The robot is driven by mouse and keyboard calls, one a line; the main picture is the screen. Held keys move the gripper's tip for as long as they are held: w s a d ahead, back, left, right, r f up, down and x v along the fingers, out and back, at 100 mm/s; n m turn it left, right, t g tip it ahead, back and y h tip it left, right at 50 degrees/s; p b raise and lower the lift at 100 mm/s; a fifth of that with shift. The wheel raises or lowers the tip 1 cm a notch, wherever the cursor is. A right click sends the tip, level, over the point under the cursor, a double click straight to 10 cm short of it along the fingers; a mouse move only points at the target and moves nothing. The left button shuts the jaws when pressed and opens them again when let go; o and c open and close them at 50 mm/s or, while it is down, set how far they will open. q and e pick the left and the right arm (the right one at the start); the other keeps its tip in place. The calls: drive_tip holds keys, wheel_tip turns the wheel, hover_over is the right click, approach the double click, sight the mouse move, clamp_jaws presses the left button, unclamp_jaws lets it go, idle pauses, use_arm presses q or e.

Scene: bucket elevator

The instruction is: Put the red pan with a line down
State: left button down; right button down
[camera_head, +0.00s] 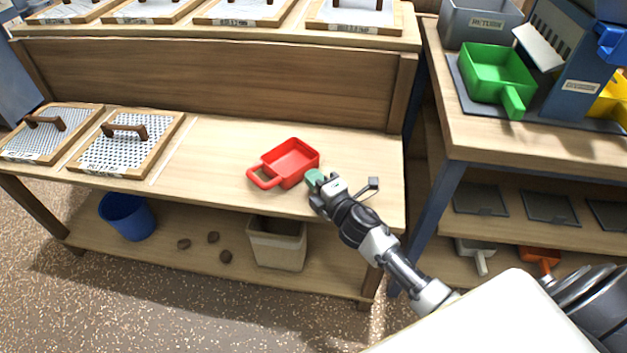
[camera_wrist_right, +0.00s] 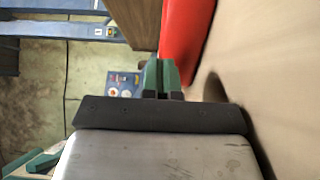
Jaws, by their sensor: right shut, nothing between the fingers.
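The red pan (camera_head: 291,160) rests on the wooden bench top, with its loop handle (camera_head: 264,177) toward the lower left. No line can be made out on it. My right gripper (camera_head: 313,179) is at the pan's lower right side, low over the bench. Its green fingers are shut and empty. In the right wrist view the shut fingers (camera_wrist_right: 157,78) are close beside the pan's red wall (camera_wrist_right: 185,40); whether they touch it I cannot tell. My left gripper is not in view.
Framed mesh screens with handles (camera_head: 125,140) lie on the bench's left. The bench (camera_head: 365,165) is clear right of the pan. A green pan (camera_head: 495,72) and grey bin (camera_head: 478,22) stand on the right table. Below are a blue bucket (camera_head: 127,216) and beige bin (camera_head: 277,245).

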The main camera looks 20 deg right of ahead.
drive_tip(key=shift+s+r, duration=0.1)
drive_tip(key=shift+s, duration=0.85)
drive_tip(key=s, duration=0.2)
drive_tip(key=s+d, duration=0.1)
drive_tip(key=shift+d+f, duration=0.1)
drive_tip(key=shift+f, duration=0.2)
drive_tip(key=s, duration=0.4)
drive_tip(key=shift+d+r+p, duration=0.1)
drive_tip(key=shift+d+p, duration=0.15)
drive_tip(key=shift+p, duration=0.05)
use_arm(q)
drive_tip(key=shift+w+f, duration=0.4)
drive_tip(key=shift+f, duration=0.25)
use_arm(e)
drive_tip(key=shift+s+d, duration=0.15)
drive_tip(key=shift+s, duration=0.3)
